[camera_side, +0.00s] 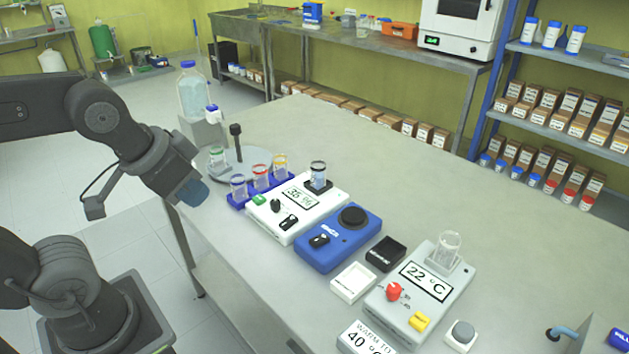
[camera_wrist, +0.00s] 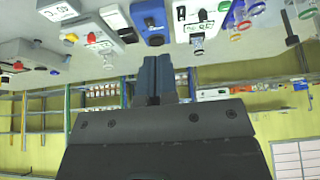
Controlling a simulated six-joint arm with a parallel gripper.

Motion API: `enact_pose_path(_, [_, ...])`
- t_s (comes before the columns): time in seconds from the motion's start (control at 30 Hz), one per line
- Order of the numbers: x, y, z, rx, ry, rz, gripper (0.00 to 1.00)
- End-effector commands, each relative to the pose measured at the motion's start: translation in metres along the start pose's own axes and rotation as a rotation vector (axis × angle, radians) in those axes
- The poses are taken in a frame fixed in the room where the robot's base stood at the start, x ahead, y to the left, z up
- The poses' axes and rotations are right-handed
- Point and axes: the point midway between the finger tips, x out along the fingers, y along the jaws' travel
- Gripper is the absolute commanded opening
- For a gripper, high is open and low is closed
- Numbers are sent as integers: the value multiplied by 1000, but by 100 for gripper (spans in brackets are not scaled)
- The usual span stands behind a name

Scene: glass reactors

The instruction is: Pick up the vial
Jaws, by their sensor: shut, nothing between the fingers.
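Several clear vials with coloured rims show in the side view. A blue-rimmed vial (camera_side: 238,187), a red-rimmed vial (camera_side: 261,178) and an orange-rimmed vial (camera_side: 280,165) stand upright in a blue rack (camera_side: 238,203). A green-rimmed vial (camera_side: 217,159) stands on a round grey plate, and a dark-rimmed vial (camera_side: 318,176) stands on the white 35 % device. My gripper (camera_side: 192,193) is left of the rack, apart from all vials. Its fingers (camera_wrist: 161,62) are closed together and empty in the wrist view, which looks upside down.
The white 35 % device (camera_side: 275,222), a blue device (camera_side: 325,255) and a grey 22 °C device (camera_side: 395,305) with a clear glass vessel (camera_side: 450,247) line the bench. A dark post (camera_side: 237,145) and a large blue-capped bottle (camera_side: 192,92) stand behind the rack. The bench's right middle is clear.

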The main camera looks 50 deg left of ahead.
Motion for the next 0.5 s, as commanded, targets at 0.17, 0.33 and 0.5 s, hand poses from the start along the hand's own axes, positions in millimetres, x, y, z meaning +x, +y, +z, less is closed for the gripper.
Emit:
enact_pose_path(0.17, [0, 0, 0, 0, 0, 0, 0])
enact_pose_path(0.33, [0, 0, 0, 0, 0, 0, 0])
enact_pose_path(0.5, [0, 0, 0, 0, 0, 0, 5])
